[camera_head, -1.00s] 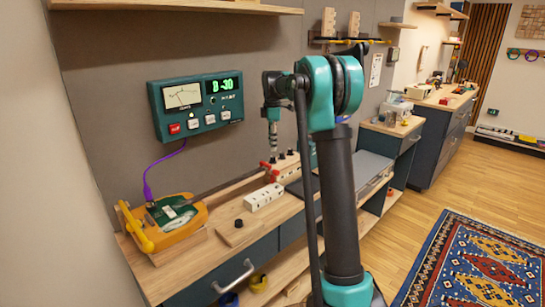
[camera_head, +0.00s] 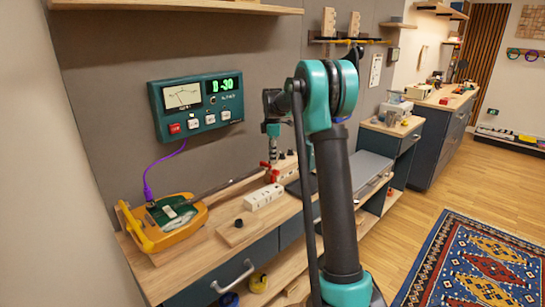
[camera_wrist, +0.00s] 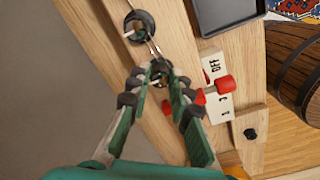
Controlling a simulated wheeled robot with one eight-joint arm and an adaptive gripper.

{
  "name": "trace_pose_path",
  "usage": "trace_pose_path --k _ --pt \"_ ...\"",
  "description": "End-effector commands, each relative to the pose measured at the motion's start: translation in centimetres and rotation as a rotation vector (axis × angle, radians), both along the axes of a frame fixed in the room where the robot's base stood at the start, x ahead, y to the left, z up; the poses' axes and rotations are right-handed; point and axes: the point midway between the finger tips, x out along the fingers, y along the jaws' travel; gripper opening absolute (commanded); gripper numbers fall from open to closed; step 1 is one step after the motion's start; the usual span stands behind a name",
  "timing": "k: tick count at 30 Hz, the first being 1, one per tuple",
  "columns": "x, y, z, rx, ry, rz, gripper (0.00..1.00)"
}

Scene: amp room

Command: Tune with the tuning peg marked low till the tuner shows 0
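The tuner (camera_head: 197,104) is a dark green wall box with a needle dial, and its green display reads "D -30". A yellow-orange stringed instrument (camera_head: 165,218) lies on the bench, its neck running right to the pegs. In the wrist view, one dark round peg (camera_wrist: 160,70) sits between my gripper's fingertips, and another dark peg (camera_wrist: 139,27) is farther up. My gripper (camera_wrist: 159,84) has its teal fingers apart around the nearer peg; contact is unclear. It also shows low over the headstock in the head view (camera_head: 273,160). No "low" mark is readable.
A white block (camera_wrist: 215,68) marked "OFF", "1" and "3", with a red knob (camera_wrist: 225,85), lies close right of my fingers. A wooden plate with a black knob (camera_head: 238,223) is on the bench. A dark tray (camera_wrist: 225,12) and a barrel (camera_wrist: 297,62) are farther right.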

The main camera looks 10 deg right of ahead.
Motion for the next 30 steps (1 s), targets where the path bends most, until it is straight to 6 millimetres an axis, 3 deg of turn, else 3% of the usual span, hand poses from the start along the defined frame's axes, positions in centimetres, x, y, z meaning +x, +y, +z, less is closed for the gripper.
trace_pose_path --k 4,17,30 --pt "0.0 0.0 0.01 0.0 0.0 0.0 0.0" --pt "0.01 0.01 0.02 0.0 0.0 -0.067 0.0" --pt "0.06 0.05 0.02 0.0 0.0 -0.421 0.0"
